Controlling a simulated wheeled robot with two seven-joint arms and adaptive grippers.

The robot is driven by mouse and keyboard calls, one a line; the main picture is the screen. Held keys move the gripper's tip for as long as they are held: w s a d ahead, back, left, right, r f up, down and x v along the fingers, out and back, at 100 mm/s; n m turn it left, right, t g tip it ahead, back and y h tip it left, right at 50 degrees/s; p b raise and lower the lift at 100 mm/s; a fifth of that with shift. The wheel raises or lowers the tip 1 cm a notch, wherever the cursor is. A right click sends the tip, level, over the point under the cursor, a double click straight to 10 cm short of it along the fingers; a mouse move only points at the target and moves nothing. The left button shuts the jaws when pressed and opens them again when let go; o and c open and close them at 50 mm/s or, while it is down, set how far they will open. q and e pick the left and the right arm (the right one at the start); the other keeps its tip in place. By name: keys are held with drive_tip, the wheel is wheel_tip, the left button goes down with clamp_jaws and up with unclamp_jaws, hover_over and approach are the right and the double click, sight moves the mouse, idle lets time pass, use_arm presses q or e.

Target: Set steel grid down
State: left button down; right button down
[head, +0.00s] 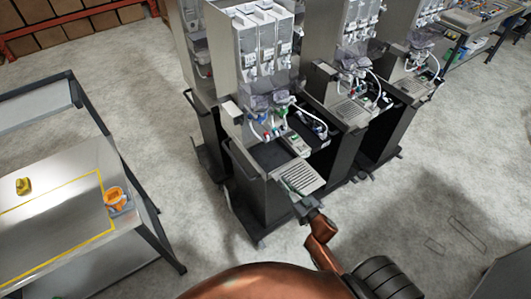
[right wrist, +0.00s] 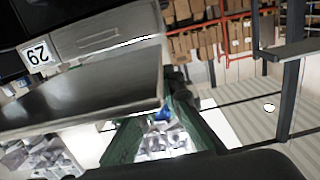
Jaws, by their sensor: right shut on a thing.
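The steel grid (head: 303,177) is a light slotted plate at the front of the nearest dispenser (head: 262,165). It looks about level, at the height of the dispenser's front ledge; whether it rests there fully I cannot tell. My right gripper (head: 301,204) is at the grid's near edge and is shut on it. In the right wrist view, the green fingers (right wrist: 165,108) meet the edge of a grey plate, which appears to be the grid (right wrist: 90,95). The grip point itself is partly hidden. My left gripper is not in view.
More dispensers (head: 350,110) with similar slotted trays stand to the right. A table (head: 70,240) with a yellow outline stands at the left, bearing a yellow object (head: 23,186) and an orange item (head: 115,197). Floor between table and dispensers is clear. Shelving with boxes (right wrist: 220,38) is behind.

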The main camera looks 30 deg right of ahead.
drive_tip(key=shift+a+f, duration=0.1)
drive_tip(key=shift+a, duration=0.3)
drive_tip(key=s+a+b, duration=0.4)
drive_tip(key=a+b, duration=0.1)
drive_tip(key=a, duration=0.7)
drive_tip(key=s+a+r+m+h+b, duration=0.1)
drive_tip(key=s+a+r+b, duration=0.3)
drive_tip(key=r, duration=0.3)
drive_tip(key=shift+s+a+r+h, duration=0.2)
drive_tip(key=shift+s+a+h, duration=0.1)
drive_tip(key=shift+s+a, duration=0.4)
drive_tip(key=shift+w, duration=0.1)
